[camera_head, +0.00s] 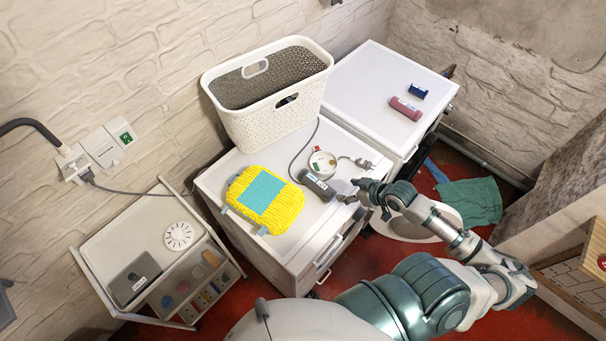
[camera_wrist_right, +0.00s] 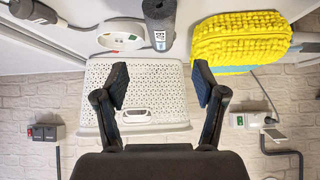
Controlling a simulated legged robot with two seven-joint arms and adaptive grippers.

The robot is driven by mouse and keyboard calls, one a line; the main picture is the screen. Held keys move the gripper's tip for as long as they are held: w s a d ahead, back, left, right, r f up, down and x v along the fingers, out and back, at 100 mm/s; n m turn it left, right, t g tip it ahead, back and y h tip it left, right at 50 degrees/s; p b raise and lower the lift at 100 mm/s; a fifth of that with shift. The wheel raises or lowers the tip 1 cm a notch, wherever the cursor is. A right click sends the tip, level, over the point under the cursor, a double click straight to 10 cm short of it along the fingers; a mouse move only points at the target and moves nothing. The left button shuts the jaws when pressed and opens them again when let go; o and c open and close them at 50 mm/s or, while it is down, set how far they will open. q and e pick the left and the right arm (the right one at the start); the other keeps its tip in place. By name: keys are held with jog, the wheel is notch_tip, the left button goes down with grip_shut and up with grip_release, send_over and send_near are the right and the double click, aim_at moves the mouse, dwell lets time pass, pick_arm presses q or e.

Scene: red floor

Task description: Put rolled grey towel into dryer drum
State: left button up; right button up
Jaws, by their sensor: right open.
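The rolled grey towel (camera_head: 317,186), a dark roll with a small label, lies on the white front cabinet top (camera_head: 300,232). In the right wrist view the grey roll (camera_wrist_right: 158,22) shows at the top edge, beyond my fingertips. My right gripper (camera_head: 352,196) is open and empty, just right of the roll's near end; its spread fingers also show in the wrist view (camera_wrist_right: 160,85). A white round door (camera_head: 418,226) stands open below the right-hand white machine (camera_head: 362,85), partly behind my right arm. The drum's inside is hidden. My left gripper is out of view.
A yellow sponge-like pack (camera_head: 282,216) and a round white device (camera_head: 322,164) with a cable flank the roll. A white basket (camera_head: 250,125) stands behind. Pink (camera_head: 405,109) and blue (camera_head: 418,91) rolls lie on the machine. A green cloth (camera_head: 470,201) lies at right.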

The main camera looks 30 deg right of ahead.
send_near(322, 185)
jog(key=f, duration=0.1)
jog(key=w+f, duration=0.1)
jog(key=f, duration=0.1)
jog(key=shift+w+d+f, duration=0.1)
jog(key=shift+w+d, duration=0.15)
jog(key=shift+w, duration=0.05)
jog(key=shift+w+a+f, duration=1.05)
jog(key=shift+w+f, duration=0.15)
jog(key=shift+w, duration=0.05)
jog(key=shift+w+a+f, duration=0.25)
jog(key=shift+w+a, duration=0.1)
jog(key=shift+a, duration=0.1)
jog(key=x, duration=0.3)
jog(key=shift+w+d+f, duration=0.2)
jog(key=shift+w, duration=0.2)
jog(key=shift+w+d+f, duration=0.1)
jog(key=shift+w+f, duration=0.15)
jog(key=shift+f, duration=0.05)
jog(key=shift+d+f, duration=0.1)
jog(key=shift+d, duration=0.05)
jog(key=shift+s+a, duration=0.1)
jog(key=shift+a, duration=0.25)
jog(key=c, duration=0.9)
jog(key=shift+a, duration=0.1)
jog(key=shift+c, duration=0.5)
